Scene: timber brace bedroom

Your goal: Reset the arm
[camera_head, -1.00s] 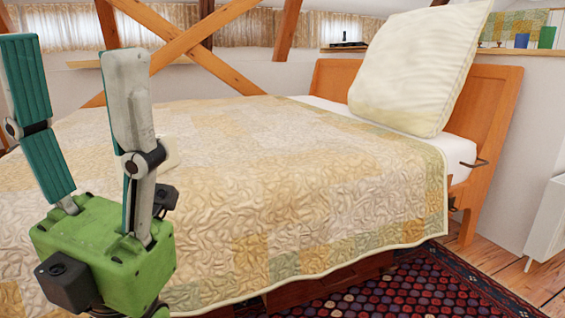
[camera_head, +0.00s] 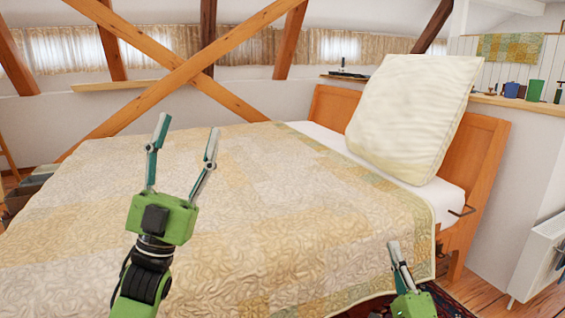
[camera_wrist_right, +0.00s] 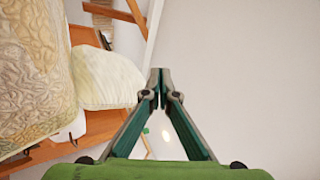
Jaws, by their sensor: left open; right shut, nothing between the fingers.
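My left gripper (camera_head: 186,140) is green with teal and grey fingers. In the head view it is in front of the bed, fingers pointing up, spread apart and empty. My right gripper (camera_head: 394,245) shows at the bottom, right of the middle, in front of the bed's near edge. Its fingers are together. In the right wrist view the right gripper's fingertips (camera_wrist_right: 160,72) meet with nothing between them, against a pale wall.
The bed's patterned quilt (camera_head: 270,210) fills the middle. A cream pillow (camera_head: 412,115) leans by the wooden headboard (camera_head: 488,135). A white radiator (camera_head: 537,262) stands at the right. Timber braces (camera_head: 185,70) cross behind. A shelf (camera_head: 520,102) holds cups.

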